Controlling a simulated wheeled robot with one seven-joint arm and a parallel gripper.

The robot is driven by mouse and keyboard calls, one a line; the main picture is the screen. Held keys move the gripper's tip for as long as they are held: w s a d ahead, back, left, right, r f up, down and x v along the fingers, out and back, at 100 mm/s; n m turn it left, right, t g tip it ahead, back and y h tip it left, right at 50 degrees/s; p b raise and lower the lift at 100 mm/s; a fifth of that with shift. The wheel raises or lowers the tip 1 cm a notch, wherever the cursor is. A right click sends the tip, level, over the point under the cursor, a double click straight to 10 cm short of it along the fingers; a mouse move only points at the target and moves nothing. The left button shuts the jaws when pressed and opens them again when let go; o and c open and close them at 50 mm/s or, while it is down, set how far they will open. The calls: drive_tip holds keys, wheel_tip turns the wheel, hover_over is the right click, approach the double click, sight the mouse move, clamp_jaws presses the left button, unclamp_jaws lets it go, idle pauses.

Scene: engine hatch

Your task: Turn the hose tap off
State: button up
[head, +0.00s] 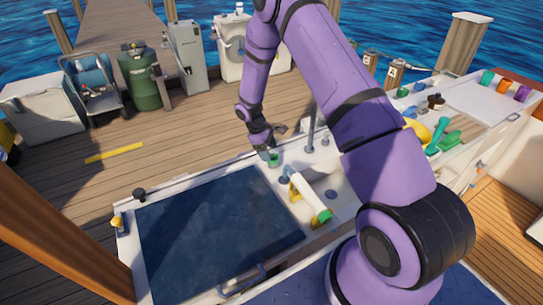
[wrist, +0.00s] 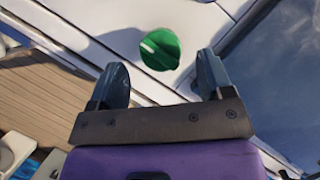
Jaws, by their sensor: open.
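A round green knob (wrist: 160,48) with a pale raised bar across it sits on the white deck surface in the wrist view. It also shows in the head view as a small green piece (head: 273,160) by the far edge of the white counter. I cannot tell for certain whether it is the hose tap. My gripper (wrist: 160,70) is open and empty, with its two dark fingers apart and the knob beyond the gap between them. In the head view my gripper (head: 268,150) hangs just over the knob; contact is not clear.
A dark blue hatch panel (head: 200,240) lies to the left, with a handle at its near edge. A white tube with yellow brackets (head: 308,195) and a thin upright post (head: 311,128) stand close by on the right. Bottles and tools lie farther right.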

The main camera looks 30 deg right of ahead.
drive_tip(key=shift+x, duration=1.5)
drive_tip(key=c, duration=0.9)
